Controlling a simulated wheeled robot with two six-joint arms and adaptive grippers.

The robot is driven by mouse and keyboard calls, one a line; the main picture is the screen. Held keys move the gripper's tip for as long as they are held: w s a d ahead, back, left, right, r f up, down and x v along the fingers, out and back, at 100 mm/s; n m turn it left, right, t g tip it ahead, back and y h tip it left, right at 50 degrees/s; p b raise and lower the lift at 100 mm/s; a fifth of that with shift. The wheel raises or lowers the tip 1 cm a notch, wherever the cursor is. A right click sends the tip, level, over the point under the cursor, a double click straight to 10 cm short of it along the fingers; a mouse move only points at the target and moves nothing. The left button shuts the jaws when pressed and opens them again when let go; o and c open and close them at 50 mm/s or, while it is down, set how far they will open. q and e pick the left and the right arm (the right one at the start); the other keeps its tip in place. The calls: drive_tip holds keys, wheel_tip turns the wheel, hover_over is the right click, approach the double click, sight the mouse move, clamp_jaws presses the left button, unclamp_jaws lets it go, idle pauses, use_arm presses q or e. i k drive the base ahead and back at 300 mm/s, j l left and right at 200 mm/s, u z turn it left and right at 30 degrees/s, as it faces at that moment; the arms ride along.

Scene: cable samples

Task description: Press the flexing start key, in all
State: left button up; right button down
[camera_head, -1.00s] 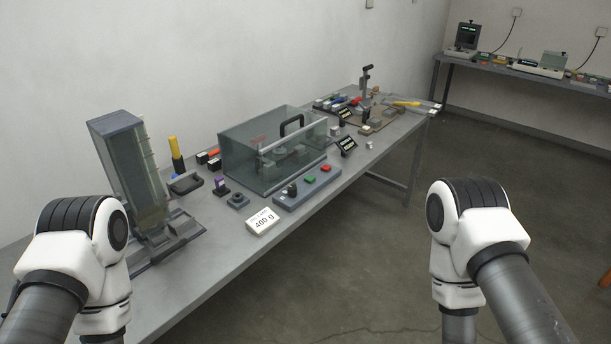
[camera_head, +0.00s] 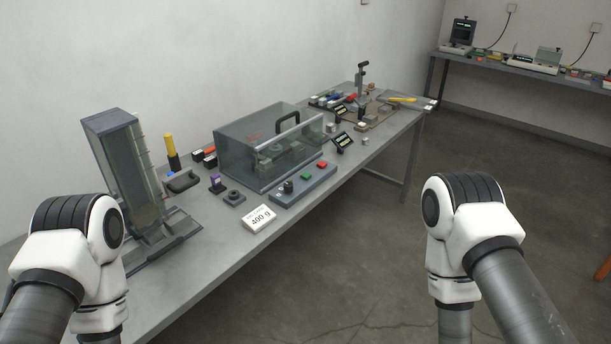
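A glass-walled box machine (camera_head: 244,155) with a black handle on its lid stands on the grey table. A control panel (camera_head: 300,187) runs along its front. The panel carries a black knob (camera_head: 288,186), a green key (camera_head: 306,177) and a red key (camera_head: 322,165). No marking on the keys is legible from here. Both my arms show only as white and black joints at the lower left and lower right, apart from the panel. Neither gripper is in the picture.
A white card reading 400 g (camera_head: 258,219) lies before the panel. A tall clear-fronted stand (camera_head: 124,165) is at the left. A small tilted display (camera_head: 344,141) stands right of the box. A second bench (camera_head: 520,71) is at the back. The floor to the right is open.

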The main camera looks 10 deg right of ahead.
sight(306, 174)
drive_tip(key=i+l+u, duration=0.15)
drive_tip(key=u, duration=0.25)
drive_tip(key=i+l+u, duration=0.2)
drive_tip(key=u, duration=0.15)
drive_tip(key=i+l+u, duration=0.1)
drive_tip(key=u, duration=0.3)
drive_tip(key=i+l, duration=0.15)
drive_tip(key=l, duration=0.25)
drive_tip(key=i+l+u, duration=0.1)
drive_tip(key=l, duration=0.25)
drive_tip(key=i+l, duration=0.15)
drive_tip(key=l, duration=0.25)
drive_tip(key=i+l+u, duration=0.1)
drive_tip(key=l, duration=0.3)
